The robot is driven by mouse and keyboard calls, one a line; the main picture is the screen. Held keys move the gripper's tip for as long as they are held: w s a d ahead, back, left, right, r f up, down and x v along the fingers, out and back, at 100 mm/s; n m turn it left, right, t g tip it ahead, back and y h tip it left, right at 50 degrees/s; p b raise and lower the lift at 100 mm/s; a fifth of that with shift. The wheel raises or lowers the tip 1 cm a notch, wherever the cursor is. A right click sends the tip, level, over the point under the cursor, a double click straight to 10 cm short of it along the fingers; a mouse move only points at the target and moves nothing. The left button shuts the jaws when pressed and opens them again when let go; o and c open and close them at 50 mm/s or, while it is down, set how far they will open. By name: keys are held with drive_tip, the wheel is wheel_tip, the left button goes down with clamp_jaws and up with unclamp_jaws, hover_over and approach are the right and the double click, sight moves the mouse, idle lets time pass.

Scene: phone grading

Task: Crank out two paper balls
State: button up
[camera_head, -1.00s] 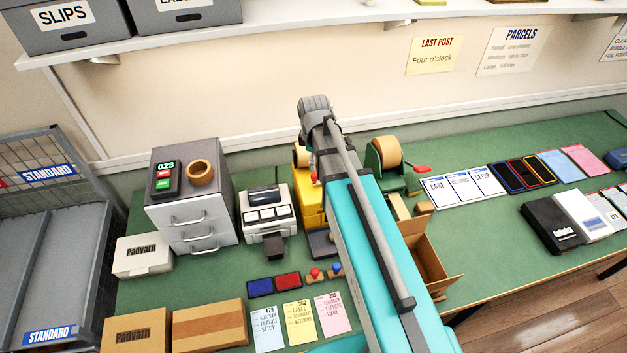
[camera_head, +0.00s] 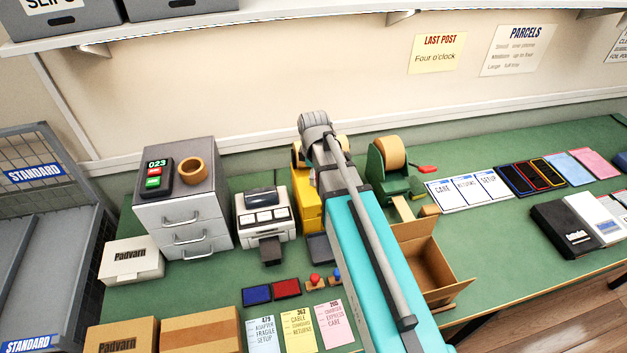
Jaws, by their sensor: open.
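A green machine (camera_head: 378,171) with a tan paper roll (camera_head: 391,152) stands on the bench behind and right of my arm. A red handle (camera_head: 427,169) shows at its right side. A tan strip (camera_head: 403,207) reaches forward from it, with a small tan block (camera_head: 429,210) beside it. I cannot make out any paper ball. My grey and teal arm crosses the middle of the view, its grey joint in front of the yellow machine (camera_head: 306,203). My gripper is not visible; the arm hides whatever is behind that joint.
An open cardboard box (camera_head: 433,268) sits right of my arm. A grey label printer (camera_head: 265,215), a drawer unit (camera_head: 182,215) and ink pads (camera_head: 257,294) stand left. Cards (camera_head: 467,190) and phones (camera_head: 563,229) lie right. Green bench top (camera_head: 497,245) is free between them.

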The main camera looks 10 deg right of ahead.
drive_tip(key=shift+f, duration=0.45)
clamp_jaws()
idle(0.3)
